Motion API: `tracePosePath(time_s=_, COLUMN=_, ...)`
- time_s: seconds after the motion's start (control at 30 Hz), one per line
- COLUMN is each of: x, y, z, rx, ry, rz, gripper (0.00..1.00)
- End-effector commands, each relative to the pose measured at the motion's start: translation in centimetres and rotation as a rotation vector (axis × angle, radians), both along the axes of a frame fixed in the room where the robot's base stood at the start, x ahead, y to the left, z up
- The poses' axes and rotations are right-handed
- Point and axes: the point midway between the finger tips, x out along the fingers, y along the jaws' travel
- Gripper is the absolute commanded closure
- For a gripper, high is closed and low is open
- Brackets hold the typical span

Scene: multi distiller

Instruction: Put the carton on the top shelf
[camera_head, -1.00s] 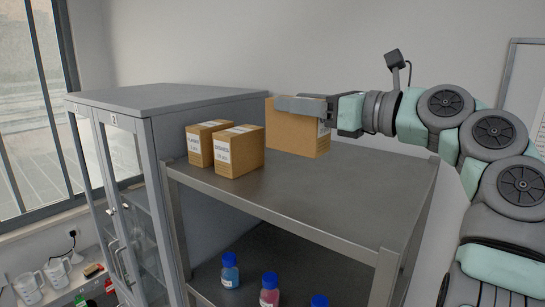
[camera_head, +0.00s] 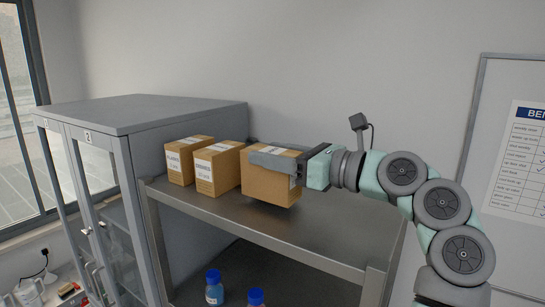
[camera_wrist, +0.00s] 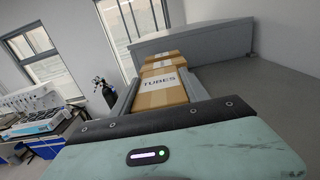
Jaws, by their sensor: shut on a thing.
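The held carton (camera_head: 268,187) is a brown box with a white label strip. My gripper (camera_head: 264,152) is shut on it, reaching in from the right with one finger across its near face. The carton is upright over the top shelf (camera_head: 335,232), close to the right of two similar cartons. A dark shadow shows under its base; I cannot tell whether it touches the shelf. In the wrist view, the held carton (camera_wrist: 160,92) shows a label reading TUBES just beyond my gripper.
Two cartons, a middle one (camera_head: 217,168) and a left one (camera_head: 187,160), stand on the top shelf. A grey cabinet (camera_head: 165,125) rises to the left. Blue-capped bottles (camera_head: 214,288) stand on the lower shelf. The top shelf is clear to the right.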

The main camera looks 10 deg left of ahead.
Motion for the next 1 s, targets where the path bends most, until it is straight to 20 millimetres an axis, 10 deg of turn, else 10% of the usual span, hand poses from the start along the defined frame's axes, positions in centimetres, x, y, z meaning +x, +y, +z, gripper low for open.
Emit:
tracePosePath(time_s=0.5, x=-0.1, y=0.0, z=-1.6, rx=0.0, ry=-0.003, rz=0.001, gripper=1.0)
tracePosePath(time_s=0.53, x=-0.1, y=0.0, z=-1.6, rx=-0.001, ry=-0.003, rz=0.0, gripper=0.46)
tracePosePath(time_s=1.0, x=-0.1, y=0.1, z=-1.6, rx=-0.001, ry=-0.002, rz=0.001, gripper=0.26)
